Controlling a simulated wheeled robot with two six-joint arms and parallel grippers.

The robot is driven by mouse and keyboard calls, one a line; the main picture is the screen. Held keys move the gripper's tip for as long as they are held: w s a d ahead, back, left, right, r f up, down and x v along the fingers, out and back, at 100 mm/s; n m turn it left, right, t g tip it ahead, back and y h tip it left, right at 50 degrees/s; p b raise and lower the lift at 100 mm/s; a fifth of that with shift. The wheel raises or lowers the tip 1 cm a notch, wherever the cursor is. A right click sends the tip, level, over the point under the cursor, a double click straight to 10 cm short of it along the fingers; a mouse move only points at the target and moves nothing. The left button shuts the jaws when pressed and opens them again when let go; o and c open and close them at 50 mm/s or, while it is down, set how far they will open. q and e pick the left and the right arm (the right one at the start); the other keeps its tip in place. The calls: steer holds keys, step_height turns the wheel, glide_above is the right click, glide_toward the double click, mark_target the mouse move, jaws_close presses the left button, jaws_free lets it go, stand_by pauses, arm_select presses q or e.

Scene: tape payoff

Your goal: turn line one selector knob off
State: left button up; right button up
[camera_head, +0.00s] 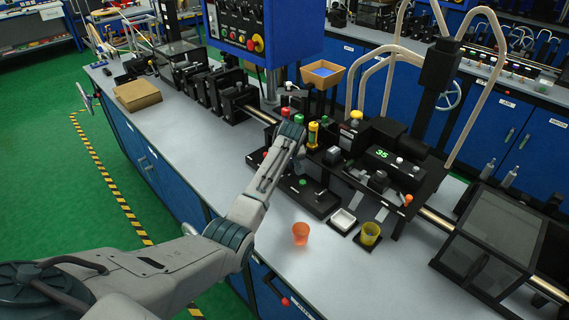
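A black control box (308,197) lies on the grey bench in front of the central machine. It carries a green button (302,182) and a small upright dark knob or lever (320,194). My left arm reaches across the box's left part, with its wrist by the red and green knobs at the machine's front. Its fingers are hidden or too small to make out. A blue cabinet (291,40) above has a black panel with several small knobs and a red button on yellow (257,43). I cannot read which knob belongs to line one. My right gripper is out of view.
A clear-sided dark box (490,240) is at right. A cardboard box (137,95) lies at left.

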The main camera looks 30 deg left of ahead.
arm_select(q)
steer(key=shift+a+r+m+t+h+p, duration=0.1)
steer(key=shift+r+m+t+h+p, duration=0.1)
steer(key=shift+m+p, duration=0.4)
steer(key=shift+r+m+t+h+p, duration=0.1)
steer(key=shift+m+t+h+p, duration=0.1)
steer(key=shift+m+p, duration=0.35)
steer(key=m+p, duration=0.1)
steer(key=m, duration=0.2)
steer(key=shift+h+p, duration=0.3)
steer(key=shift+h, duration=0.1)
steer(key=shift+a+f+m+t+h+p, duration=0.15)
steer(key=shift+m+t+h+p, duration=0.25)
steer(key=shift+m, duration=0.75)
steer(key=shift+m+h, duration=0.7)
steer(key=shift+m, duration=0.9)
steer(key=o, duration=0.8)
steer(key=shift+o, duration=0.8)
